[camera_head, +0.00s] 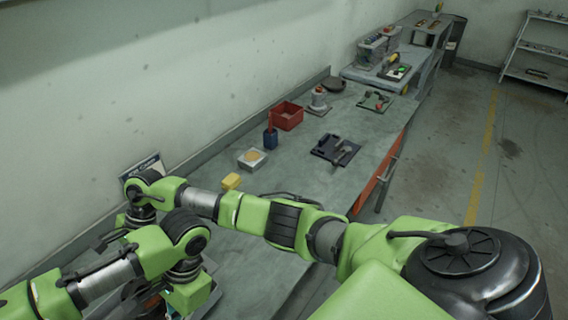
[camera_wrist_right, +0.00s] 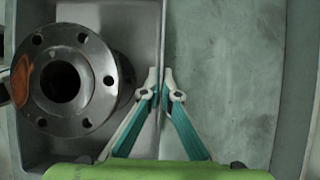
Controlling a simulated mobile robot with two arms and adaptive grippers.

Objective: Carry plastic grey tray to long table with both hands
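The grey tray (camera_wrist_right: 35,157) fills the left half of the right wrist view, with a round metal flanged valve part (camera_wrist_right: 70,80) in it. My right gripper (camera_wrist_right: 160,78) has its two fingers close together, one on each side of the tray's thin wall. In the head view only a bit of the tray's edge (camera_head: 212,296) shows at the lower left, behind my arms. My left arm's green end (camera_head: 190,292) is beside it; its fingers are hidden. A long grey table (camera_head: 310,184) runs along the wall, under my right arm.
On the table stand a red bin (camera_head: 287,117), a blue holder (camera_head: 270,138), a white box (camera_head: 252,159), a yellow block (camera_head: 231,182) and a dark tool mat (camera_head: 335,149). Grey bins (camera_head: 370,50) stand farther back. Open floor (camera_head: 440,150) lies to the right.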

